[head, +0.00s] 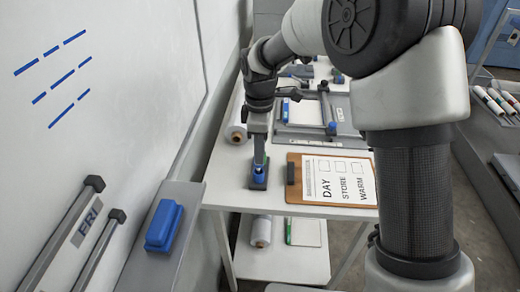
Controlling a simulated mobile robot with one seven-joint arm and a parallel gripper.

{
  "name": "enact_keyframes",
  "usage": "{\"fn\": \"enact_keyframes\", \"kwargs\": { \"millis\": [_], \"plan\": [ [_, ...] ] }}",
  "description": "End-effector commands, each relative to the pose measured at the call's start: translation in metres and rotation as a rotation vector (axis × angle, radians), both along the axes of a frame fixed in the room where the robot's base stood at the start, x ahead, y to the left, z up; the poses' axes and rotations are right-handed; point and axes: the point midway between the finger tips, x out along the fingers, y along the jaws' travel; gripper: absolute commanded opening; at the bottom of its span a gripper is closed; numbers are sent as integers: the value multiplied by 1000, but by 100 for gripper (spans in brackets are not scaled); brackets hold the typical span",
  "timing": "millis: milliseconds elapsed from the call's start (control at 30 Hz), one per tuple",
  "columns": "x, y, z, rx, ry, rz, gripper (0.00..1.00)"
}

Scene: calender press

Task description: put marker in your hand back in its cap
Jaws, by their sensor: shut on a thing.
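My gripper (260,158) points straight down over the near left corner of the white table. It is shut on the marker, which is small and mostly hidden between the fingers. A small blue piece (258,179), seemingly the cap in a dark holder, sits on the table directly below the fingertips. I cannot tell whether the marker tip is in the cap, touching it or just above it.
A clipboard (345,193) lies right of the gripper on the white table (229,187). A paper roll (237,130) stands behind it. A blue eraser (164,226) rests on the ledge by the whiteboard (120,110). Several markers (495,100) lie in a tray at right.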

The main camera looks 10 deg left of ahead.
Motion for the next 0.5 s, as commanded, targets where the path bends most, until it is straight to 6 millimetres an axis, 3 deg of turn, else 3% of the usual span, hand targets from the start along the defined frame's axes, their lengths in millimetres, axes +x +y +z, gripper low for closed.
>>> {"fn": "enact_keyframes", "kwargs": {
  "millis": [500],
  "plan": [
    [0, 0, -11, 0, 0, 0, 0]
  ]
}}
